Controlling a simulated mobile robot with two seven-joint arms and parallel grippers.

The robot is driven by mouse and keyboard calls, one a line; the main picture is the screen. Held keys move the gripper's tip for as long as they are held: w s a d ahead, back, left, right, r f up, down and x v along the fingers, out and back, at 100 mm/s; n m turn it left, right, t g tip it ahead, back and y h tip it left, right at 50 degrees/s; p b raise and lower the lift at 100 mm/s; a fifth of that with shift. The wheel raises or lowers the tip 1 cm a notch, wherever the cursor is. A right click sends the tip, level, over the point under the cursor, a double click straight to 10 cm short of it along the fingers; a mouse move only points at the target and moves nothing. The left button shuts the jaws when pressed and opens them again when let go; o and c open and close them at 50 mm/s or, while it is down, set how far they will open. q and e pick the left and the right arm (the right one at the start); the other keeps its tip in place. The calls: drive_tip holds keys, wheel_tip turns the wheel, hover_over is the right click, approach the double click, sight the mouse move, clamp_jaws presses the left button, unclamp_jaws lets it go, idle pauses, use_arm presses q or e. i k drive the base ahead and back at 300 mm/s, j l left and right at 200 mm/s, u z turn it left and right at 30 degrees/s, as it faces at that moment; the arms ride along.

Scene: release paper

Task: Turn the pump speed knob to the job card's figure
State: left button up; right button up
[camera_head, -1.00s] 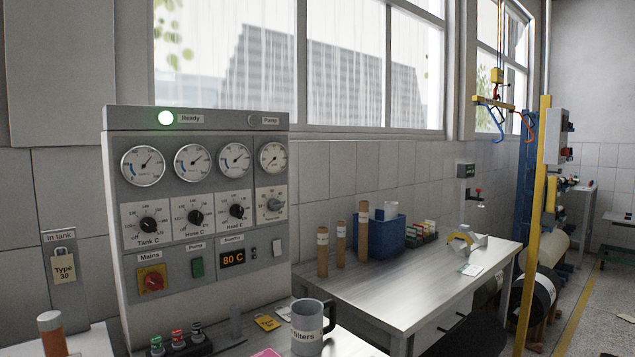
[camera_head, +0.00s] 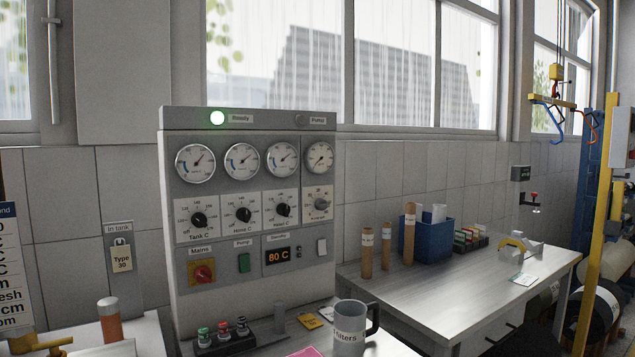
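The control panel (camera_head: 250,160) stands upright on the bench. Neither gripper is in view.
Three black knobs, Tank C (camera_head: 199,219) among them, sit left of the grey knob. A red Mains switch (camera_head: 203,272) and green Pump button (camera_head: 244,263) are below.

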sight(320, 204)
drive_tip(key=u, duration=1.55)
drive_tip(key=l+z, duration=0.2)
drive_tip(key=z, duration=0.25)
drive_tip(key=l+z, duration=0.25)
drive_tip(key=z, duration=0.2)
drive_tip(key=l+z, duration=0.15)
drive_tip(key=l, duration=0.2)
drive_tip(key=i+l+z, duration=0.2)
drive_tip(key=l, duration=0.15)
drive_tip(key=l+z, duration=0.15)
drive_tip(key=l, duration=0.15)
drive_tip(key=i+l, duration=0.15)
drive_tip(key=l, duration=0.2)
drive_tip(key=i+l+z, duration=0.1)
drive_tip(key=l, duration=0.25)
drive_tip(key=i+l, duration=0.5)
drive_tip(key=l, duration=0.2)
